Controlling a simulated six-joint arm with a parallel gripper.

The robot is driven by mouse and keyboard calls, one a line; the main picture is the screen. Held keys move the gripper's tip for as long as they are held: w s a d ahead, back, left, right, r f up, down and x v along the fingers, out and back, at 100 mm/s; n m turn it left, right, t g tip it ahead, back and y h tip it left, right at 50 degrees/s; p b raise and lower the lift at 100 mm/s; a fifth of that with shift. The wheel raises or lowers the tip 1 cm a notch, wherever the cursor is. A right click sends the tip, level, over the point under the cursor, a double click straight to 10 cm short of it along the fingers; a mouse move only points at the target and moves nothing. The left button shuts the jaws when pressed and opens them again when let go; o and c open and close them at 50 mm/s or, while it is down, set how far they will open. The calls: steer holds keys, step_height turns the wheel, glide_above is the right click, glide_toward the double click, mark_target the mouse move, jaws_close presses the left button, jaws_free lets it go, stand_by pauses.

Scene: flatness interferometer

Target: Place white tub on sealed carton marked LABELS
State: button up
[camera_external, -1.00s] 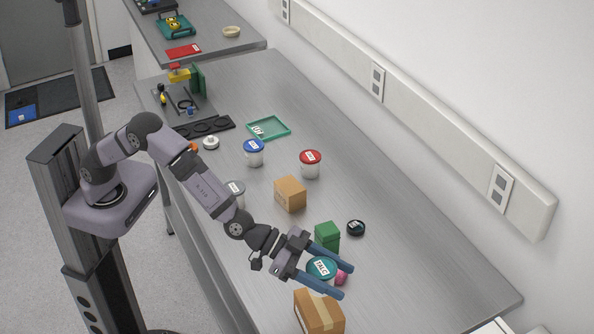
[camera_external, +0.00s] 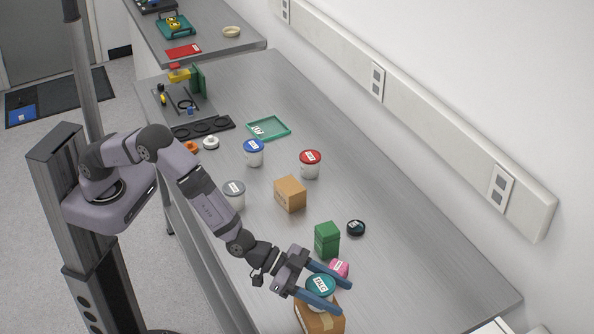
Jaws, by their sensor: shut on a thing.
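My gripper (camera_external: 345,299) is shut on a white tub (camera_external: 318,300) with a teal lid, whose label seems to read TALC. One finger lies on each side of the tub, and it looks upright. A sealed tan carton (camera_external: 325,323) with a pale tape strip is at the bottom edge of the picture, partly hidden by the tub and a finger. The tub overlaps the carton's far part; I cannot tell whether it touches the top. A second tan carton (camera_external: 290,195) stands farther back on the bench. No LABELS marking is readable on either carton.
A pink labelled item (camera_external: 339,268) is close beyond the far finger. A green box (camera_external: 327,240) and a dark round item (camera_external: 356,228) stand behind it. Grey-lidded (camera_external: 234,196), red-lidded (camera_external: 310,166) and blue-lidded (camera_external: 253,154) tubs stand farther back. The bench's right side is clear.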

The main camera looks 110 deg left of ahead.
mark_target(310, 281)
steer(key=shift+f, duration=0.2)
steer(key=o, duration=1.1)
steer(key=shift+r, duration=0.2)
steer(key=b+v, duration=0.3)
steer(key=v, duration=0.9)
steer(key=shift+b, duration=0.35)
